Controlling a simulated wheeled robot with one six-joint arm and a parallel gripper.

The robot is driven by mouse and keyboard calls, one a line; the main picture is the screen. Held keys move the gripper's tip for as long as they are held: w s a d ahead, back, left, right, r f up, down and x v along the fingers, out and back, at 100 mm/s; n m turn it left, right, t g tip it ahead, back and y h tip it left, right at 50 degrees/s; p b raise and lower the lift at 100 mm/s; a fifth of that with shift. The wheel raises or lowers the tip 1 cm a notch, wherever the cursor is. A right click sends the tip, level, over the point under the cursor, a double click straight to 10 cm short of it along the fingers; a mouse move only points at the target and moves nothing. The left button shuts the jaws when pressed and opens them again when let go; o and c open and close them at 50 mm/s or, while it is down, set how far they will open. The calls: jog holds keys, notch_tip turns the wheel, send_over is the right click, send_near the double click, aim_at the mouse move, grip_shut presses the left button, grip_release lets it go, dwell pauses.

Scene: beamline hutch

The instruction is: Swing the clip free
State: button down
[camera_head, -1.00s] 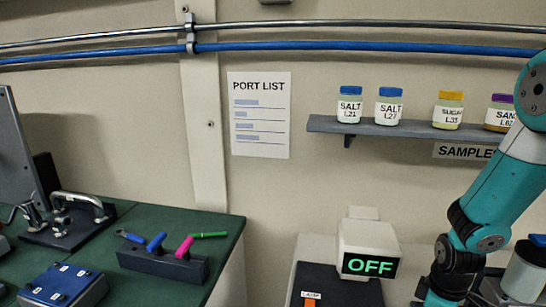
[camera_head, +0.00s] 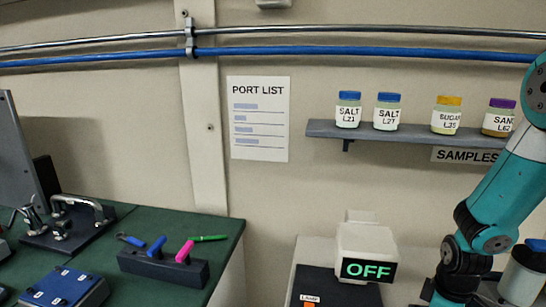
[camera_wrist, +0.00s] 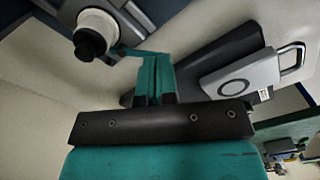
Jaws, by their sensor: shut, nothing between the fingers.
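A grey block with a ring mark (camera_wrist: 232,86) shows in the wrist view, with a metal loop (camera_wrist: 293,58) at its right end. The loop may be the clip; I cannot tell for certain. My gripper (camera_wrist: 152,58) is shut and empty, its teal fingers left of the grey block and apart from it. In the head view my gripper is out of the picture below my arm at the right. A metal clamp with a curved handle (camera_head: 82,206) stands on the green bench at the left in the head view.
The green bench (camera_head: 218,226) holds a blue box (camera_head: 60,287) and a dark rack (camera_head: 165,268) with coloured handles. A device with an OFF display (camera_head: 368,270) stands right of it. A wall shelf (camera_head: 410,133) carries several jars. A white cylinder with a black end (camera_wrist: 95,30) is near my fingers.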

jog(key=r+p, duration=0.2)
jog(key=r, duration=0.1)
jog(key=a+r+p, duration=0.1)
jog(key=r+p, duration=0.1)
jog(key=shift+w+r, duration=0.1)
jog(key=shift+r, duration=0.15)
